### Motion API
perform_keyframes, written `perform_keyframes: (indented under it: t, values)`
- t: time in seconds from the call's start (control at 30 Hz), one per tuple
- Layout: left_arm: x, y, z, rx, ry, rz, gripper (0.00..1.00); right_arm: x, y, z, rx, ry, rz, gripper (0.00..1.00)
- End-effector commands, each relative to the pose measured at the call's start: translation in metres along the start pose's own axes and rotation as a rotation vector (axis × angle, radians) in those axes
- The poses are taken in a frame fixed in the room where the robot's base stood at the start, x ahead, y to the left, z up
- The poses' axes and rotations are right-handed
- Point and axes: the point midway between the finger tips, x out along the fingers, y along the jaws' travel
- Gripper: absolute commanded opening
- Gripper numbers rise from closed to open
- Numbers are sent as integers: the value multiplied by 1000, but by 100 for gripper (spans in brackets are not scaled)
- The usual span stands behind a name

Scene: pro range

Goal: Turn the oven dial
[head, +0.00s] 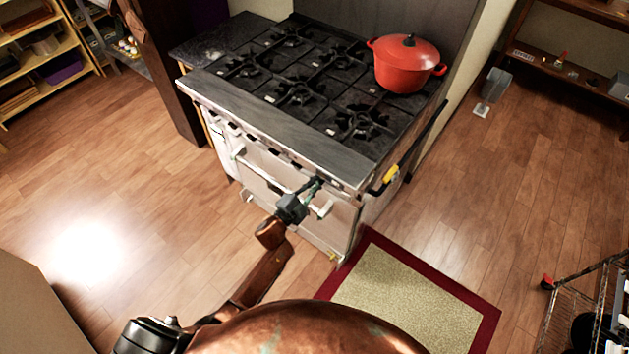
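The oven (255,158) is a pale range with a dark hob, standing in the upper middle of the head view. A row of small dark dials (270,149) runs along its front just under the hob edge. My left gripper (316,184) is at the right end of this row, close against the front panel. Its fingertips are small and dark against the panel, so I cannot tell whether they are open or shut, or whether they touch a dial. The gripper hides the part of the panel behind it. My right gripper is not in view.
A red lidded pot (405,68) stands on the right rear of the hob. A dark rail with a yellow item (390,174) is on the oven's right side. A red-bordered mat (410,300) lies on the floor. A wire cart (590,310) stands at lower right.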

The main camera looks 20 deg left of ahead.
Motion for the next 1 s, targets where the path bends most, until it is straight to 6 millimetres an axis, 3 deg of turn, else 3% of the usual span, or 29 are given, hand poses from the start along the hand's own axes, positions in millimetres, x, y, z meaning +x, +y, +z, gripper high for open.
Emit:
perform_keyframes:
  t: [0.6,1.0]
  values:
    - [1,-8,-2,-495,4,-7,0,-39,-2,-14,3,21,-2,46]
    - [1,-8,0,-741,5,-8,0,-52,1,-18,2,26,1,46]
